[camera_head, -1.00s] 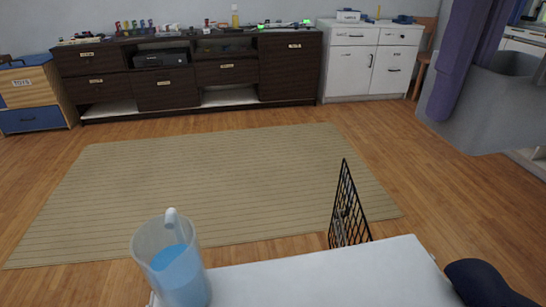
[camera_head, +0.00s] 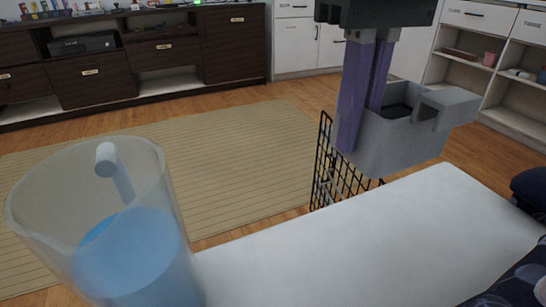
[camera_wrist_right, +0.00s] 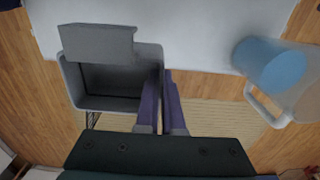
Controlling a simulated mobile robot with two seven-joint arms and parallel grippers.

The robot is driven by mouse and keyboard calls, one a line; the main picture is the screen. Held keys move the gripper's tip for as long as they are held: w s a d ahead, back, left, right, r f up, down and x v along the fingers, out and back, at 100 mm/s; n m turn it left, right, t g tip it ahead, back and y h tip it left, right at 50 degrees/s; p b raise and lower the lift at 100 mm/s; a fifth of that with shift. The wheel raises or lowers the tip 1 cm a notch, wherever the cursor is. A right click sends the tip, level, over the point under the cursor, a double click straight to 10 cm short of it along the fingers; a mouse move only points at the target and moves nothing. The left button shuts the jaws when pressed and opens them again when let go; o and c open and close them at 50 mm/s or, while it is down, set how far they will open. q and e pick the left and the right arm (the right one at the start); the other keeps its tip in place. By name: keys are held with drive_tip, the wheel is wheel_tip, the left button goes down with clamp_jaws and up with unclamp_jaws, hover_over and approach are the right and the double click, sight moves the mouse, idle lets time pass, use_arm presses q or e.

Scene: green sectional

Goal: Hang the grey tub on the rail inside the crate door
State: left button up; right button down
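The grey tub (camera_head: 405,150) hangs from my right gripper (camera_head: 362,112) in the head view, above the white surface's far edge. The tub has an open top and a raised lip on its right side. The gripper's two purple fingers pinch one tub wall. In the right wrist view the tub (camera_wrist_right: 110,88) lies left of the fingers (camera_wrist_right: 162,82). The black wire crate door (camera_head: 328,172) stands upright beyond the white surface, just left of and partly behind the tub. I cannot make out the rail on it. The crate itself is not clearly visible. My left gripper is out of view.
A clear jug (camera_head: 125,235) with blue liquid stands large at the near left; it also shows in the right wrist view (camera_wrist_right: 275,68). The white surface (camera_head: 350,245) is mostly bare. Dark cushions (camera_head: 530,190) lie at the right. A beige rug (camera_head: 240,150) covers open floor.

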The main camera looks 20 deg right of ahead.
sight(347, 160)
wheel_tip(347, 160, down, 5)
drive_tip(key=shift+f+b, duration=0.2)
drive_tip(key=shift+b, duration=0.65)
wheel_tip(347, 160, down, 6)
drive_tip(key=b, duration=0.3)
drive_tip(key=shift+r, duration=0.15)
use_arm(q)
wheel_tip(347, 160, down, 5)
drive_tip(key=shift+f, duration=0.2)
use_arm(e)
drive_tip(key=shift+r, duration=0.1)
use_arm(q)
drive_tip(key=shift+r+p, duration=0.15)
drive_tip(key=shift+p, duration=0.15)
use_arm(e)
drive_tip(key=c, duration=1)
unclamp_jaws()
drive_tip(key=shift+c, duration=0.2)
use_arm(q)
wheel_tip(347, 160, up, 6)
drive_tip(key=p, duration=0.6)
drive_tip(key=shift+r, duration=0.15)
use_arm(e)
wheel_tip(347, 160, up, 12)
drive_tip(key=shift+w+r, duration=0.1)
